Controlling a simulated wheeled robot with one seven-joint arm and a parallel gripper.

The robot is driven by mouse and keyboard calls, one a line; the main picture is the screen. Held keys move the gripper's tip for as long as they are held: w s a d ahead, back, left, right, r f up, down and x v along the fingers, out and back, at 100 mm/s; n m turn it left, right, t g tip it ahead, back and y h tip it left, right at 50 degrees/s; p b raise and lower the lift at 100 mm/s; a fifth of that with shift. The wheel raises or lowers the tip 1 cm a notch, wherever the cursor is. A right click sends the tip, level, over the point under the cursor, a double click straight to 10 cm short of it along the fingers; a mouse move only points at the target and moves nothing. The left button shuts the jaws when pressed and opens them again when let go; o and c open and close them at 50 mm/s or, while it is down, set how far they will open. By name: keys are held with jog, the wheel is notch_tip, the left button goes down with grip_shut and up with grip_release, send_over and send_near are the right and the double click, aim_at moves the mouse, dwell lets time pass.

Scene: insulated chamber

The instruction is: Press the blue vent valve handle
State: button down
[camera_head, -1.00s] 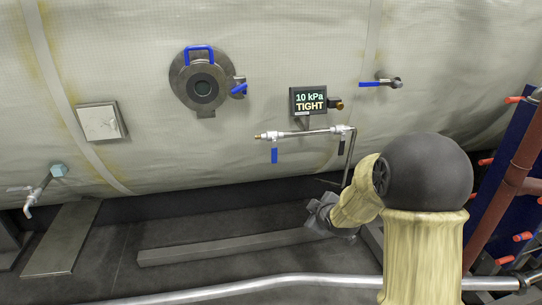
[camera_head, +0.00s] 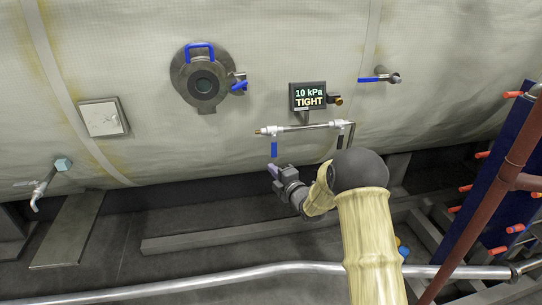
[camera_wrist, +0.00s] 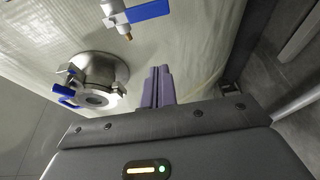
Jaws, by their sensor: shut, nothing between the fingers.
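A blue handle (camera_head: 274,149) hangs down from the left valve on the thin metal pipe (camera_head: 305,128) under the display. A blue lever on a metal valve also shows at the top of the wrist view (camera_wrist: 148,11); it appears to be this same handle. My gripper (camera_head: 272,169) is shut and empty, just below the hanging handle in the head view. In the wrist view its closed purple-grey fingers (camera_wrist: 158,72) are visibly apart from the lever. I cannot tell from labels which blue handle is the vent valve.
A display (camera_head: 310,97) reads "10 kPa TIGHT". A round port (camera_head: 203,84) with blue handles is at upper left. Another blue lever (camera_head: 372,80) sits at upper right. A silver pipe (camera_head: 300,268) crosses the foreground; a blue panel with red pegs (camera_head: 514,228) stands at right.

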aim_at(273, 156)
jog(key=w+a+p, duration=0.1)
jog(key=w+p, duration=0.3)
jog(key=w, duration=0.5)
jog(key=shift+a+p, duration=0.3)
jog(key=shift+a, duration=0.1)
jog(key=shift+d+f+b, duration=0.15)
jog(key=shift+d+b, duration=0.05)
jog(key=shift+b, duration=0.3)
jog(key=shift+n+b, duration=0.55)
jog(key=shift+n, duration=0.05)
jog(key=shift+d, duration=0.15)
